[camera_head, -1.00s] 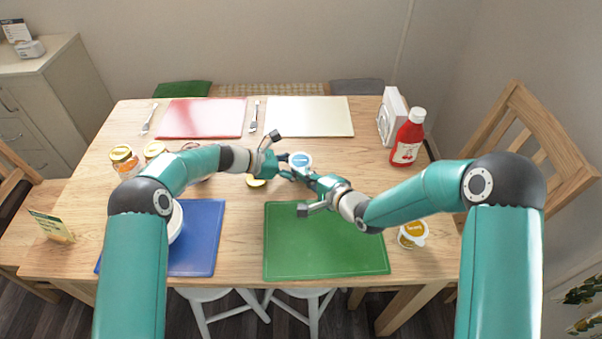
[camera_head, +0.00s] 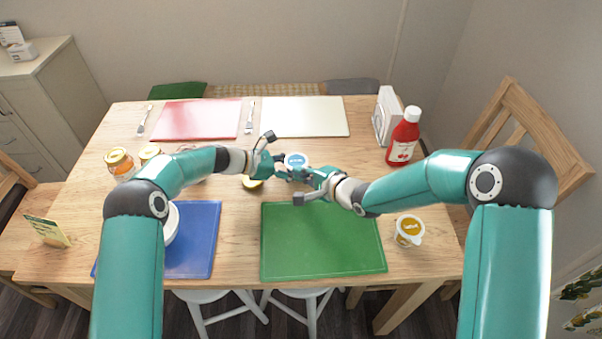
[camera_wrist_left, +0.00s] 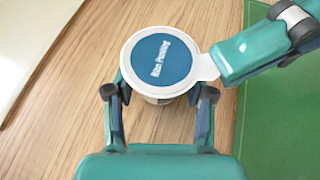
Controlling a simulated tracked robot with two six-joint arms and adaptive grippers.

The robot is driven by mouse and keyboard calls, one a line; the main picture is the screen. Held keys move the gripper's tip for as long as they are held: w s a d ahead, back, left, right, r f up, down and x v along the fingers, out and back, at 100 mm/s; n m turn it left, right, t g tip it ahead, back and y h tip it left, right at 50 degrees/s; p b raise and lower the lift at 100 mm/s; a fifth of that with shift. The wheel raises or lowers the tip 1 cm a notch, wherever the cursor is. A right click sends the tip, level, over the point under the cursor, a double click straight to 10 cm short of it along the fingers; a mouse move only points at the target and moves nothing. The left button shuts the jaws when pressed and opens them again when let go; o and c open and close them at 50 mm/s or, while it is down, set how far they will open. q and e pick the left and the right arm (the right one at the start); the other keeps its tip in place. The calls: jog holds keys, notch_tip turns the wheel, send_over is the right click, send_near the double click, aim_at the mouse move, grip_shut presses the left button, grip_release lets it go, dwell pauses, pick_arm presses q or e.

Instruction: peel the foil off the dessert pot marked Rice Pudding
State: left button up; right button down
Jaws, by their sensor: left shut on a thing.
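The Rice Pudding pot (camera_wrist_left: 162,62) has a white rim, a blue label and a white foil tab (camera_wrist_left: 204,68) pointing right in the left wrist view. In the head view the pot (camera_head: 296,159) stands upright near the table's middle. My left gripper (camera_wrist_left: 160,100) is shut on the pot, a finger on each side. My right gripper (camera_head: 305,174) is at the tab, and one teal fingertip overlaps the tab's end. Whether its jaws are closed on the tab is hidden. The foil still lies flat over the pot.
A second pot with a yellow label (camera_head: 409,230) stands at the right. A yellow-topped item (camera_head: 251,183) is close to my left gripper. A red bottle (camera_head: 403,140) stands back right, and jars (camera_head: 120,164) stand left. The green mat (camera_head: 322,245) is bare.

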jog(key=shift+r, duration=0.1)
jog(key=shift+w+r+g, duration=0.2)
jog(key=shift+r+g, duration=0.15)
jog(key=shift+g, duration=0.15)
dwell(0.3)
jog(key=c, duration=1.3)
grip_release()
jog(key=shift+c, duration=0.2)
jog(key=o, duration=0.6)
jog(key=shift+o, duration=0.2)
